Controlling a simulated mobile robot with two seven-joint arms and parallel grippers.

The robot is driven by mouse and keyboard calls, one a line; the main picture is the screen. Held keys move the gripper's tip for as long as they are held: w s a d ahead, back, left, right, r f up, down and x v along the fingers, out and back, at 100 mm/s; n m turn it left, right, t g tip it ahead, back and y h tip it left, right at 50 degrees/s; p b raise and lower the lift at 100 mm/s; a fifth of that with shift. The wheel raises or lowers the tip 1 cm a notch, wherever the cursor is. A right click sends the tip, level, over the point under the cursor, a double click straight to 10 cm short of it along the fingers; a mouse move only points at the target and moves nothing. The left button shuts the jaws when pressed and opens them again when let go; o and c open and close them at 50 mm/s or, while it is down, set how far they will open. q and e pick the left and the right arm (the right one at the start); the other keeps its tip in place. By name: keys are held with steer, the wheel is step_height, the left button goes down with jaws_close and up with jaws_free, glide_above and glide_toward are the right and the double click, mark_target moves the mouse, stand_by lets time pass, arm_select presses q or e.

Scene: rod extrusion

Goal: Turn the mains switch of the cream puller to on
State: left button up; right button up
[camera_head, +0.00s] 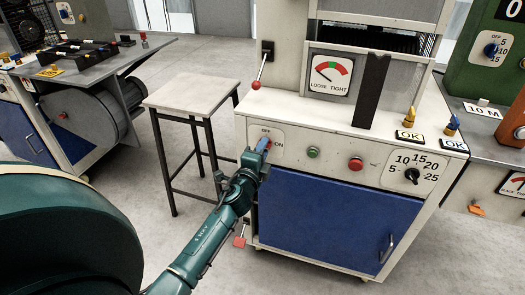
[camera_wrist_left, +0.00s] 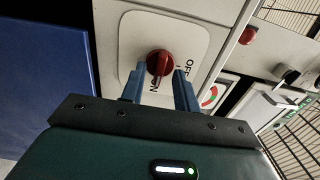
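The cream puller (camera_head: 330,145) is the cream cabinet with a blue door, right of centre in the head view. Its mains switch is a red knob (camera_wrist_left: 159,62) on a white plate (camera_wrist_left: 130,48) marked OFF and ON. In the wrist view the knob's ridge runs roughly up-down, its lower end towards ON; which end is the pointer is unclear. My left gripper (camera_wrist_left: 159,83) is open, one blue finger on each side of the knob, with small gaps visible. In the head view my left gripper (camera_head: 257,152) is at the plate and mostly hides the knob. My right gripper is not in view.
Green (camera_head: 313,152) and red (camera_head: 356,164) buttons and a black dial (camera_head: 411,175) sit right of the switch. A red-balled lever (camera_head: 256,85) stands above it. A small table (camera_head: 195,93) is to the left, a grey-topped bench (camera_head: 130,58) beyond.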

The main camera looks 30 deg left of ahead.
arm_select(q)
steer(key=shift+s, duration=0.15)
steer(key=v, duration=1.3)
steer(key=shift+d, duration=0.1)
